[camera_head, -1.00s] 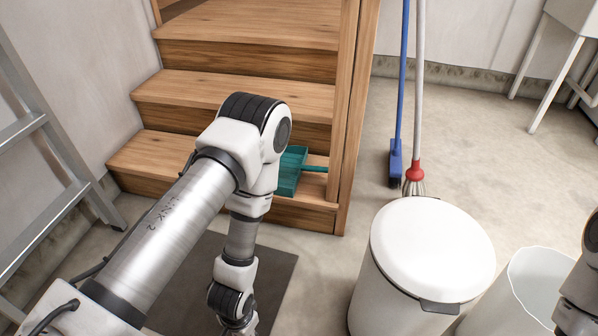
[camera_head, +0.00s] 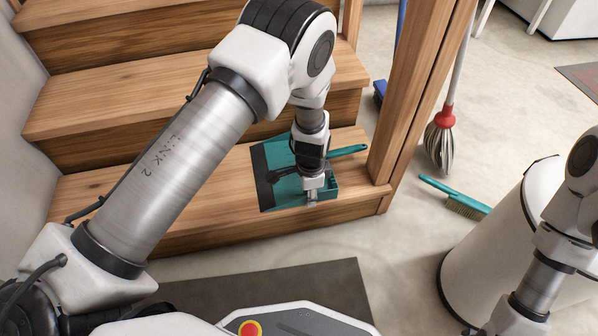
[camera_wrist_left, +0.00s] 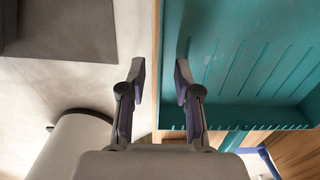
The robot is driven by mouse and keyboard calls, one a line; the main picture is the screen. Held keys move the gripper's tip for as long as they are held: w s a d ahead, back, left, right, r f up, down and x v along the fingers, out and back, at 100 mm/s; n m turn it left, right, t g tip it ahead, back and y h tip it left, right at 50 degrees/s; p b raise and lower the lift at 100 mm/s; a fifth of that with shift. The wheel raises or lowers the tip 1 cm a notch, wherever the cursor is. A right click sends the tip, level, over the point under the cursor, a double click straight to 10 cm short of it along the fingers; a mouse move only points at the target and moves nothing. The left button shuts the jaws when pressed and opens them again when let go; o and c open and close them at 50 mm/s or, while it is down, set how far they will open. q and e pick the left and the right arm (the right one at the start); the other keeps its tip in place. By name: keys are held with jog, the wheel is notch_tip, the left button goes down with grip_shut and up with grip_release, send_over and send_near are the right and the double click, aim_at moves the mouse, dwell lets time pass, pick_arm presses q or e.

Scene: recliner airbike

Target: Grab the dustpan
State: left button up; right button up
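The teal dustpan (camera_head: 281,158) lies on the lowest wooden step, its handle (camera_head: 348,151) pointing right. My left gripper (camera_head: 312,199) reaches down at the dustpan's near side and hides part of it. In the left wrist view, the fingers (camera_wrist_left: 160,82) are apart. One finger is over the dustpan's inside (camera_wrist_left: 240,60) and the other is outside it, with the dustpan's edge in the gap between them. Whether the fingers touch it cannot be told. My right arm shows at the right edge, but its gripper is out of view.
A teal hand brush (camera_head: 455,197) lies on the floor beside a white bin (camera_head: 485,245). A mop (camera_head: 441,135) stands behind the wooden post (camera_head: 410,100). A dark mat (camera_head: 300,285) lies in front of the steps.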

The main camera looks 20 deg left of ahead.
pick_arm(q)
jog(key=shift+r, duration=0.15)
grip_shut()
